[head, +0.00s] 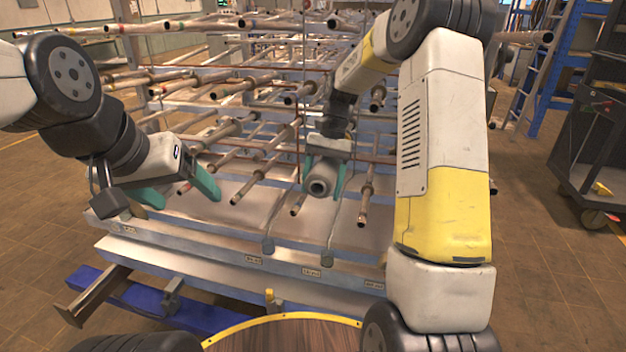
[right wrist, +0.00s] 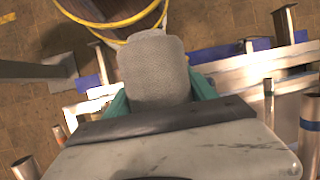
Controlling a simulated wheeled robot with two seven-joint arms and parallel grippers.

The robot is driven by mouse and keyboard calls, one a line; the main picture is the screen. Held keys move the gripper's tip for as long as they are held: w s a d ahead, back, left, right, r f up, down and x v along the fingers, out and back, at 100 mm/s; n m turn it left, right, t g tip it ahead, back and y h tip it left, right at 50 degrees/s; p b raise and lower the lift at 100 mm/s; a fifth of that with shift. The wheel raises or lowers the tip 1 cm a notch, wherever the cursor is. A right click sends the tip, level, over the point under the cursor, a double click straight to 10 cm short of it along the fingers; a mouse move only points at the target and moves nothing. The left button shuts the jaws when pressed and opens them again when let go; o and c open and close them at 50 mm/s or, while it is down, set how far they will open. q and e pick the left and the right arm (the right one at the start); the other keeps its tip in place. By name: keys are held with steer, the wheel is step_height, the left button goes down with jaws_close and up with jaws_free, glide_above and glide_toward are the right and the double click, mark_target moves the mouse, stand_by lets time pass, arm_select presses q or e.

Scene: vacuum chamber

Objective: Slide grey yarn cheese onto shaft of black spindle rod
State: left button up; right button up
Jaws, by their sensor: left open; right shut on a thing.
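The grey yarn cheese (head: 320,187) is held in front of the rack, with its round end and central hole facing the head camera. My right gripper (head: 323,178) is shut on it, one teal finger on each side. In the right wrist view the cheese (right wrist: 155,68) is a grey, rounded block between the teal fingers of the right gripper (right wrist: 160,92). My left gripper (head: 178,192) is open and empty, left of the cheese near the rack's lower front. Several spindle rods (head: 253,180) stick out around the cheese; I cannot tell which is the black one.
The rack's pale lower rail (head: 200,247) carries small labels. A blue beam (head: 190,312) lies below it. A round wooden top with a yellow rim (head: 285,335) is at the bottom. A dark cart (head: 590,150) stands at right, with open tiled floor before it.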

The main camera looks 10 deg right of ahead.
steer(key=shift+w+d+f, duration=0.1)
steer(key=shift+w+d, duration=0.25)
steer(key=shift+w, duration=0.4)
steer(key=shift+w+d+f, duration=0.1)
steer(key=shift+w+d, duration=0.2)
steer(key=shift+w, duration=0.45)
steer(key=shift+w, duration=0.15)
steer(key=shift+w+d+f, duration=0.1)
steer(key=shift+w+d, duration=0.2)
steer(key=shift+w, duration=0.4)
steer(key=shift+w+d, duration=0.35)
steer(key=shift+w, duration=0.4)
steer(key=shift+w+d+f, duration=0.1)
steer(key=shift+w+d, duration=0.2)
steer(key=shift+w, duration=0.4)
steer(key=shift+w, duration=0.1)
steer(key=shift+w+d+f, duration=0.1)
steer(key=shift+w+d, duration=0.2)
steer(key=shift+w, duration=0.45)
steer(key=shift+w+d+f, duration=0.1)
steer(key=shift+w+d, duration=0.25)
steer(key=shift+w, duration=0.35)
steer(key=shift+w+d, duration=0.3)
steer(key=shift+w, duration=0.45)
